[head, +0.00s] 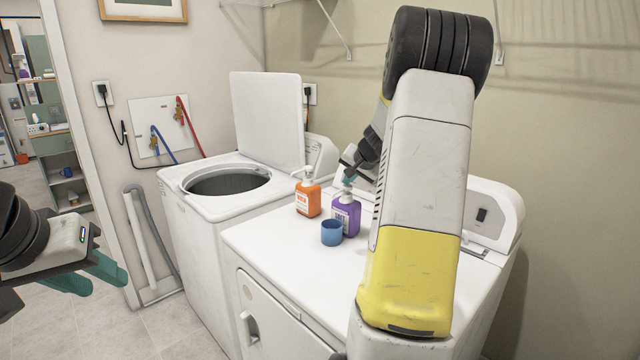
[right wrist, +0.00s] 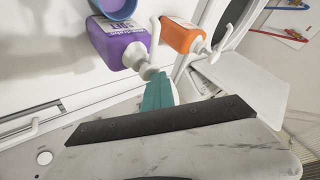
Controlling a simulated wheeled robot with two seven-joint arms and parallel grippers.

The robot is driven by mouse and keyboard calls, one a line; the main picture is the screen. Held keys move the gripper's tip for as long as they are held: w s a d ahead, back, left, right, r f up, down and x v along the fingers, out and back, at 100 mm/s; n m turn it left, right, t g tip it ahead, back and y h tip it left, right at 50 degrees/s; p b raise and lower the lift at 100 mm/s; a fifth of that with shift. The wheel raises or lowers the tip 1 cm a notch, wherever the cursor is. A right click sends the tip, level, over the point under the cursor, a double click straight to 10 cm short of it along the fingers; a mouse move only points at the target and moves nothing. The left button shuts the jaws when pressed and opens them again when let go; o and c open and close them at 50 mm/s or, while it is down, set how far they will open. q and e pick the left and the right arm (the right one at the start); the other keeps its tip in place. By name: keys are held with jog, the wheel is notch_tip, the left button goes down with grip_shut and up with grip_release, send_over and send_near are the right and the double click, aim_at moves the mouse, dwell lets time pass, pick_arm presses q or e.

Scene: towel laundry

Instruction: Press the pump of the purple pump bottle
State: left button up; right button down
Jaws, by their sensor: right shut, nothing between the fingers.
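The purple pump bottle (head: 346,214) stands upright on the white dryer top, right of the orange bottle. In the right wrist view the purple bottle (right wrist: 118,42) shows with its white pump (right wrist: 145,64). My right gripper (head: 350,175) is shut and empty, with its teal fingertips at the pump head. In the right wrist view the teal fingers (right wrist: 158,92) lie right by the pump; I cannot tell whether they touch it or how far it is pressed. My left gripper (head: 98,276) is at the left edge, away from the bottles, with its teal fingers apart.
The orange pump bottle (head: 308,198) stands close on the left. A blue cup (head: 331,232) is in front of the purple bottle. The white dryer (head: 275,250) has free room on its front top. The washer (head: 200,205) to the left has its lid (head: 266,112) raised.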

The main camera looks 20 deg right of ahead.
aim_at(348, 187)
jog(key=shift+s+f, duration=0.2)
jog(key=shift+f, duration=0.25)
jog(key=shift+w+r, duration=0.15)
jog(key=shift+r, duration=3.15)
jog(key=shift+a+r, duration=0.1)
jog(key=shift+a, duration=0.15)
jog(key=s+a+r+n+g+y, duration=0.1)
jog(key=s+a+r+n, duration=0.2)
jog(key=s+a, duration=0.55)
jog(key=s+a+r+n+y, duration=0.2)
jog(key=s+a+r, duration=0.1)
jog(key=s+a, duration=0.55)
jog(key=s+a+f+n+g, duration=0.1)
jog(key=s+a+f+n, duration=0.1)
jog(key=s+a, duration=0.3)
jog(key=s+a+f+n+g, duration=0.1)
jog(key=s+a+f+n, duration=0.2)
jog(key=s, duration=0.9)
jog(key=shift+s+a+f, duration=0.2)
jog(key=shift+s+a, duration=0.05)
jog(key=shift+a, duration=0.85)
